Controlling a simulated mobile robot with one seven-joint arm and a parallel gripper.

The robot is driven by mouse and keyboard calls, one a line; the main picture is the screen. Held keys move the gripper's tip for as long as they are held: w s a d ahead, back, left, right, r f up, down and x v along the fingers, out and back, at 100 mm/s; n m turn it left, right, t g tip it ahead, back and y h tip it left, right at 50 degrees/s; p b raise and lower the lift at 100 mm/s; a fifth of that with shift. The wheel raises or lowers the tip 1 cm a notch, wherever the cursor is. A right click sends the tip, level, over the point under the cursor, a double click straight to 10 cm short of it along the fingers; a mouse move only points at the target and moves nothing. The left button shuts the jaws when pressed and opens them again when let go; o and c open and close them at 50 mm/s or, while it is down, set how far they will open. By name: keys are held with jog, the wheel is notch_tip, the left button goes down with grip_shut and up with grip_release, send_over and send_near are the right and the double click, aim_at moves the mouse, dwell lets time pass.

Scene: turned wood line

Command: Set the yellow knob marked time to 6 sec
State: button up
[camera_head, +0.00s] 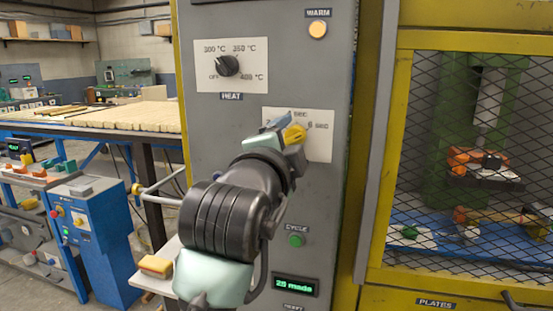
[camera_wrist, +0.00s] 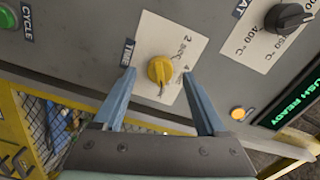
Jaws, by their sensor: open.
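The yellow time knob (camera_wrist: 160,70) sits on a white scale plate (camera_wrist: 148,34), with "TIME" beside it. The wrist view shows "2 SEC" and part of a "4" mark. In the head view, the yellow knob (camera_head: 294,134) is partly covered by my gripper, and a "6 SEC" mark shows to its right. The knob's narrow end points down in the wrist view; I cannot tell exactly which mark it meets. My gripper (camera_head: 279,130) is open, with one pale blue finger on each side of the knob. Gaps show between fingers and knob in the wrist view.
The heat knob (camera_head: 228,66) is above on the same grey panel, with a lit warm lamp (camera_head: 318,29) near the top. Below are the green cycle button (camera_head: 296,240) and a display (camera_head: 296,286) reading "25 made".

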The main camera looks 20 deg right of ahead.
jog(key=v, duration=1.1)
jog(key=shift+b, duration=0.45)
jog(key=s+a+r+n+t+y+p, duration=0.1)
jog(key=s+a+r+n+t+y, duration=0.45)
jog(key=r+n, duration=0.4)
jog(key=s+a+r+n+t+y+p, duration=0.2)
jog(key=s+a+r+n+t+y, duration=0.4)
jog(key=n, duration=0.7)
notch_tip(320, 180, up, 14)
jog(key=h+p, duration=0.1)
jog(key=p, duration=1.2)
jog(key=shift+w+m+t, duration=0.45)
